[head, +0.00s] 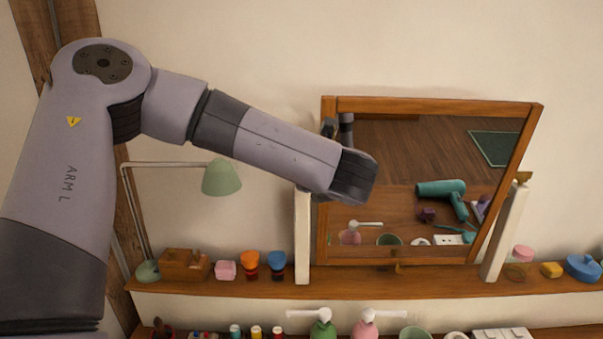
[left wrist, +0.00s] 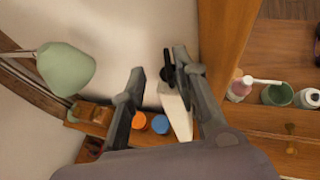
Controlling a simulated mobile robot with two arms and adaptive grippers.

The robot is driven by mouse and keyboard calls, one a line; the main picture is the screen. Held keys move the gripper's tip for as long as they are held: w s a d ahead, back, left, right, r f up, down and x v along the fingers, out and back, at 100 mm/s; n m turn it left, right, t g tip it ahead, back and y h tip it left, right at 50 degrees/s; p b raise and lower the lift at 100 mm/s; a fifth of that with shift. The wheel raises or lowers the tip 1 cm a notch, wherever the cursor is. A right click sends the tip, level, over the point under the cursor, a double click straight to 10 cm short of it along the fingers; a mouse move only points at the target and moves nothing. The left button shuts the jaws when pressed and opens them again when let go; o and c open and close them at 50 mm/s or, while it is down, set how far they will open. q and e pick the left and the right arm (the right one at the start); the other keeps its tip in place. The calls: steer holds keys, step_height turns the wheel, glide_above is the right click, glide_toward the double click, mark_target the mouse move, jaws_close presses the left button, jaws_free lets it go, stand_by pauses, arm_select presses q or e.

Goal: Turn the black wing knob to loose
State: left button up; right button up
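The black wing knob (left wrist: 167,67) shows in the left wrist view at the top of a cream post (left wrist: 176,108) beside the wooden mirror frame (left wrist: 226,50). My left gripper (left wrist: 158,63) is open, with its fingers spread on either side of the knob. The knob looks closer to the right-hand finger; I cannot tell whether they touch. In the head view my left arm reaches in front of the left post (head: 302,235) of the tilted mirror (head: 420,257), and the knob cannot be made out there. My right gripper is in neither view.
A green lamp (head: 221,178), a wooden box (head: 184,264) and orange (head: 249,260) and blue (head: 277,261) pots stand on the shelf (head: 430,284) left of the mirror. Several bottles and jars stand below. The wall above the mirror is clear.

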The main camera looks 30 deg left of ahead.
arm_select(q)
steer(key=v, duration=0.8)
